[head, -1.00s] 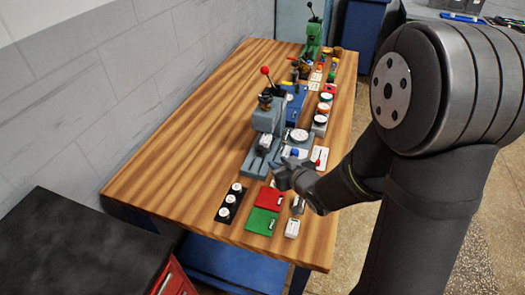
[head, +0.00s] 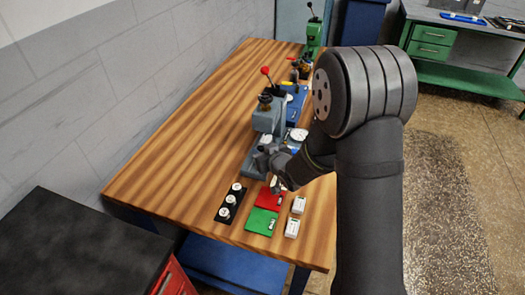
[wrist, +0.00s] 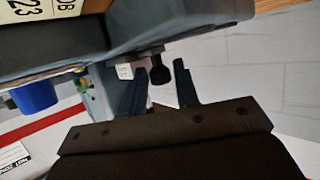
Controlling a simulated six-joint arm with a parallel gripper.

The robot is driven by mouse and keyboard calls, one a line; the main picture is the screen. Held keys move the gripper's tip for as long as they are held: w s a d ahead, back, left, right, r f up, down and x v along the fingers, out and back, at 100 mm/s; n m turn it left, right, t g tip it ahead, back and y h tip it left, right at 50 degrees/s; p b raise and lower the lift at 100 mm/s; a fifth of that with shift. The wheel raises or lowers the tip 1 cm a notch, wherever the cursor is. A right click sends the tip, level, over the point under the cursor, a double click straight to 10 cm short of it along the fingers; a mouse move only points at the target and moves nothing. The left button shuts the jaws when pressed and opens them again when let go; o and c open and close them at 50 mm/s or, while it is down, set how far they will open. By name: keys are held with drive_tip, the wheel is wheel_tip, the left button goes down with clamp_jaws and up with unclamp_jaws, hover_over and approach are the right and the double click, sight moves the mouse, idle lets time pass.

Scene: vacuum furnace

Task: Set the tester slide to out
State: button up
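The grey-blue tester (head: 268,119), with a red-knobbed lever, stands mid-table in the head view. Its base (head: 249,168) is partly hidden behind my gripper. In the wrist view the two fingers of my gripper (wrist: 160,86) are apart. A small black knob on a short stem (wrist: 157,72) shows between them, under a grey body (wrist: 100,52). I cannot tell whether the fingers touch the knob, or which position the slide is in.
A green press (head: 313,36) stands at the far end. The table's left side is clear.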

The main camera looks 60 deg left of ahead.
clamp_jaws()
drive_tip(key=s+d, duration=0.7)
drive_tip(key=shift+s+d, duration=0.15)
drive_tip(key=shift+s, duration=0.05)
unclamp_jaws()
drive_tip(key=shift+s+d, duration=0.1)
drive_tip(key=v, duration=1.7)
drive_tip(key=shift+d, duration=0.2)
